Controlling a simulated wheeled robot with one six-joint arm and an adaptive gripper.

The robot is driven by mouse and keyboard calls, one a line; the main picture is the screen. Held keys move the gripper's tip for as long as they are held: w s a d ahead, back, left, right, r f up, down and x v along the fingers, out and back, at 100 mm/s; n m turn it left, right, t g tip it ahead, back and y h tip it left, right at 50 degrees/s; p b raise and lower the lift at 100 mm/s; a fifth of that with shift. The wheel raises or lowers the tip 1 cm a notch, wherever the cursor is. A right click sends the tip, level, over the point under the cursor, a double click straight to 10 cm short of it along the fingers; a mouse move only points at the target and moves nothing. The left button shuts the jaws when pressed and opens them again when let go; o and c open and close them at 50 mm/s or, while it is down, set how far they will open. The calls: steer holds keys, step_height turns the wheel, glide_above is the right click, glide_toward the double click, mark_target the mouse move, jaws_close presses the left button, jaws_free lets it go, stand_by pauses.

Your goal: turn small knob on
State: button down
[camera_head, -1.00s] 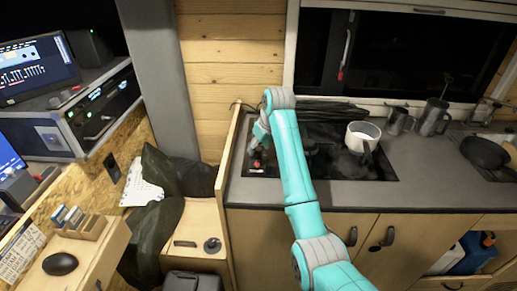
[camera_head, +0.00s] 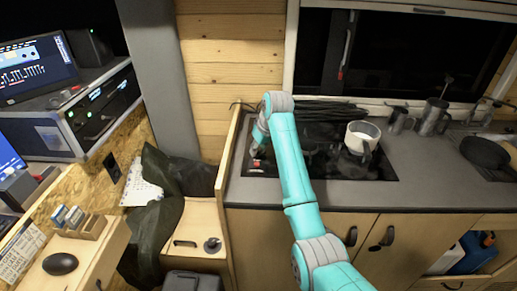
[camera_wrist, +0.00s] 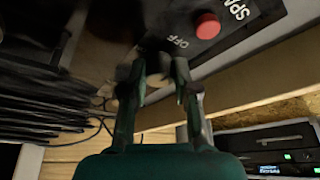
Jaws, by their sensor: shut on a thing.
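The small knob (camera_wrist: 152,48) is a dark, blurred shape between my fingertips in the wrist view, mostly hidden by them. It sits on a dark panel (camera_wrist: 185,22) with a round red button and white lettering, including the word OFF beside my fingers. My gripper (camera_wrist: 155,60) is shut on the knob. In the head view my gripper (camera_head: 257,152) is down at the left front part of the black cooktop (camera_head: 385,174), partly hidden by my wrist. The knob's pointing direction cannot be made out.
A white pot (camera_head: 362,134) and a dark glass vessel stand on the cooktop, right of my arm. A wooden partition (camera_head: 231,150) rises close to the left of my gripper. Dark cables (camera_wrist: 45,100) lie beside my fingers in the wrist view. Metal mugs (camera_head: 432,117) stand further right.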

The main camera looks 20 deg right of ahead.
steer(key=shift+n, duration=0.4)
steer(key=n, duration=0.2)
steer(key=n+y, duration=0.1)
steer(key=shift+w+d+n+g+y, duration=0.1)
steer(key=shift+n+g+y, duration=0.2)
steer(key=shift+n+g, duration=0.1)
steer(key=n, duration=0.2)
steer(key=n+g, duration=0.1)
steer(key=n, duration=0.1)
steer(key=shift+n+g+y, duration=0.3)
steer(key=shift+y, duration=0.1)
steer(key=n+g, duration=0.1)
steer(key=n, duration=0.3)
steer(key=shift+w+g+y, duration=0.15)
steer(key=shift+g+y, duration=0.15)
steer(key=shift+g, duration=0.1)
steer(key=shift+n+g, duration=0.7)
steer(key=shift+n, duration=1.5)
steer(key=c, duration=0.9)
jaws_free()
